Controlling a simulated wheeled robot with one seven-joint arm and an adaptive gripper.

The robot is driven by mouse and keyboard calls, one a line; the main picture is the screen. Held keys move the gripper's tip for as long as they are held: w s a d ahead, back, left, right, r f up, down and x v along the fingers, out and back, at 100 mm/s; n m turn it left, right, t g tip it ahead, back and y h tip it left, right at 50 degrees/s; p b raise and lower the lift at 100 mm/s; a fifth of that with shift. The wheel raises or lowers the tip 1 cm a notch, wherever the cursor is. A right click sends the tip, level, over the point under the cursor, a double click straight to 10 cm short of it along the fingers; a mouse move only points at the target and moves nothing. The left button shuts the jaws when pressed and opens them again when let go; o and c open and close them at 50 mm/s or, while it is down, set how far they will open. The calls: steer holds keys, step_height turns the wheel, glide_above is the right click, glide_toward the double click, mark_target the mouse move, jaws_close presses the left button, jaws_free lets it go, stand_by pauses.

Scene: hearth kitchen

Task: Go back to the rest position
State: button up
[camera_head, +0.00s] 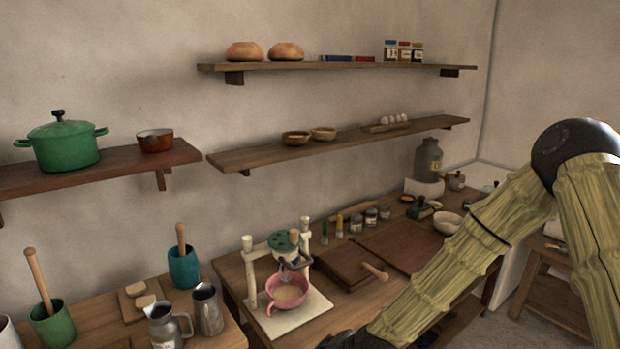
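My arm comes in from the right side of the head view, bends at a dark joint and slopes down to the left. My gripper (350,340) shows only as a dark part at the bottom edge, in front of the table. Its fingers are cut off by the frame, so I cannot tell whether it is open, shut or holding anything. A pink bowl (286,303) with pale contents sits on the white base of a stand (301,317) with a green top, left of my gripper and apart from it.
The wooden table (240,290) holds brown boards (405,243), jars and a grey milk can (427,160). At the left are metal jugs (207,308) and a green crock (53,325). Wall shelves (340,146) carry bowls and a green pot (64,144). Open air lies above the table.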

steer(key=s+d+f+n+g+h, duration=0.15)
steer(key=s+d+f, duration=0.25)
steer(key=s+f, duration=0.55)
steer(key=s+d+f+n+g+h, duration=0.1)
steer(key=s+d+f, duration=0.3)
steer(key=s, duration=0.5)
steer(key=s+d+f+n+g+h+b, duration=0.1)
steer(key=s+d+f+n+g, duration=0.1)
steer(key=s, duration=0.8)
steer(key=s+d+f+n+g+h+b, duration=0.1)
steer(key=s+d+f+n, duration=0.2)
steer(key=s+d+f, duration=0.3)
steer(key=s+d, duration=0.1)
steer(key=s, duration=0.2)
steer(key=shift+s+d+g, duration=0.25)
steer(key=shift+d+g, duration=0.1)
steer(key=shift+d, duration=0.05)
